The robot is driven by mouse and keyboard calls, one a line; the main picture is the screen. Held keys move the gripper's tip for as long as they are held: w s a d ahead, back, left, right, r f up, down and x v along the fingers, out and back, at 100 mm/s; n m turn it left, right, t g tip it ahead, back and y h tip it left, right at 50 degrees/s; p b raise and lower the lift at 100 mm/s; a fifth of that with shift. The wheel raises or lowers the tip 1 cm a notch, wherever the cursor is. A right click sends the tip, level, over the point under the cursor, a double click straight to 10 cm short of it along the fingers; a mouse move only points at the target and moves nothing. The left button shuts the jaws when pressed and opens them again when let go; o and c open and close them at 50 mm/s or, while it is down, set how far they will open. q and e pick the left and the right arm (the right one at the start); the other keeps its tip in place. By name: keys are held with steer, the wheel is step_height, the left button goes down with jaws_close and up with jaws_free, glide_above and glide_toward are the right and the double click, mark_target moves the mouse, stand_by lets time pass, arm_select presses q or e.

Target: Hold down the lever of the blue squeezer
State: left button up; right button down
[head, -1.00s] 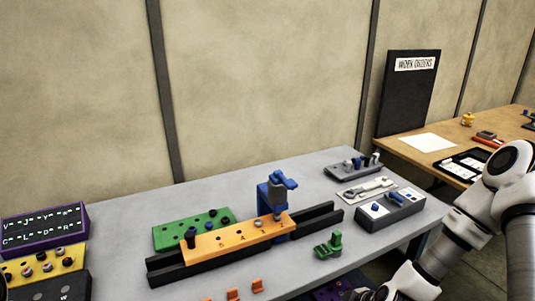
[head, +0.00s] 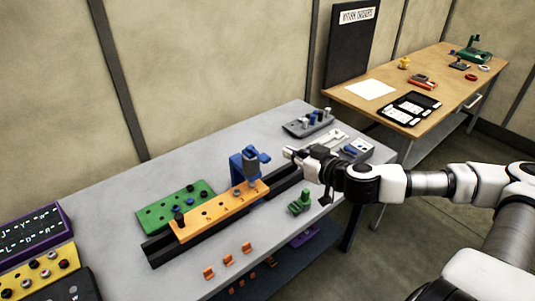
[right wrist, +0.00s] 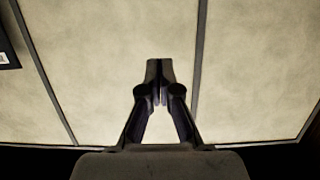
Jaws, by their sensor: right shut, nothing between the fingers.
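The blue squeezer (head: 238,170) stands upright behind the orange plate (head: 205,220) on the grey table. Its blue lever (head: 257,155) sticks out at the top toward the right. My right gripper (head: 288,153) is a short way to the right of the lever in the head view, pointing left, apart from it as far as I can tell. In the right wrist view the fingers (right wrist: 158,68) are together and empty, with only the wall behind them. The squeezer is not in the wrist view. My left gripper is not in view.
The orange plate lies along black rails (head: 287,180). A green block (head: 175,208) is behind it. A green clamp-like part (head: 300,202) and several orange clips (head: 228,260) are in front. A grey tray with pegs (head: 308,124) stands at the back right.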

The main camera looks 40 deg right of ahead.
steer(key=f+b, duration=0.1)
steer(key=b, duration=0.9)
glide_above(268, 162)
steer(key=s, duration=0.1)
steer(key=f, duration=0.3)
steer(key=w+f+p, duration=0.1)
steer(key=f, duration=0.1)
steer(key=shift+s+d+f, duration=0.15)
steer(key=shift+s+f, duration=0.05)
steer(key=shift+f, duration=0.05)
